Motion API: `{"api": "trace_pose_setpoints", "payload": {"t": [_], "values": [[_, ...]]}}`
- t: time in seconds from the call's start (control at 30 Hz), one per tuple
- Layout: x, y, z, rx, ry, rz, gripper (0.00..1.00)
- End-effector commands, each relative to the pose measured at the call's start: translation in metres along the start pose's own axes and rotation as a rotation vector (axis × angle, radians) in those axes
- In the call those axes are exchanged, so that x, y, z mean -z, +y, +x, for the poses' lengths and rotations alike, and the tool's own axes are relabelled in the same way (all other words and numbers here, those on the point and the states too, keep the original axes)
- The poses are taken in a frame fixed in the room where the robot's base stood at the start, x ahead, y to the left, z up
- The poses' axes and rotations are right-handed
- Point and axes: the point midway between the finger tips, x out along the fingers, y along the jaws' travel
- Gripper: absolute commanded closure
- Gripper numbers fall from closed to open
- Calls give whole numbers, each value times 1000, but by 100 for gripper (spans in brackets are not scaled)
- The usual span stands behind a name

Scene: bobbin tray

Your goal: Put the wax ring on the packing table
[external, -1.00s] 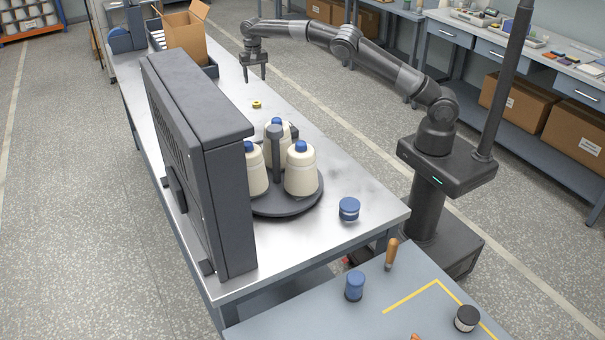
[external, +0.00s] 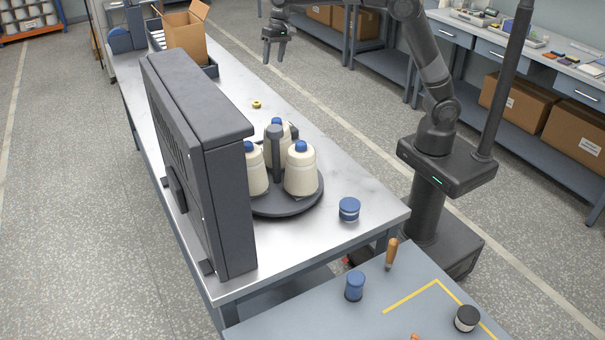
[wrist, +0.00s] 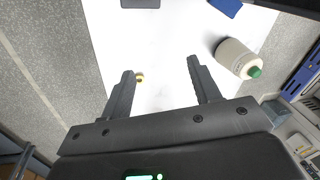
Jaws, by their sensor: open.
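A small yellow ring, which looks like the wax ring (external: 256,104), lies flat on the long metal-topped table (external: 330,185), beyond the bobbin carousel. It also shows in the wrist view (wrist: 140,77), small and a little left of centre between the fingers. My gripper (external: 273,59) is open and empty, raised high and apart from the ring, above and to its right in the external view. Both spread fingers show in the wrist view (wrist: 160,70). I cannot tell from the frames which table is the packing table.
Cream bobbins (external: 300,170) stand on a round dark carousel (external: 285,207) beside a tall dark panel (external: 200,165). A blue-lidded tub (external: 349,209) stands near the metal table's front corner. An open carton (external: 185,38) stands at the far end. A grey-blue table (external: 310,310) with yellow tape is in front.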

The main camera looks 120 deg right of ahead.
Motion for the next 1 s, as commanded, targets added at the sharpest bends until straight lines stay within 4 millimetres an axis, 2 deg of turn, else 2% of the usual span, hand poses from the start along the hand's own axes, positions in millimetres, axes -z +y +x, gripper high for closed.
{"api": "trace_pose_setpoints", "payload": {"t": [0.03,0.2,0.47,0.67,0.8,1.0], "values": [[-23,-5,-12,19,2,-47,43],[-96,-12,-35,63,13,-214,43],[-210,-2,-57,118,43,-491,43],[-294,24,-61,150,85,-717,43],[-347,51,-55,166,123,-879,43],[-406,94,-37,180,190,-1095,43]]}}
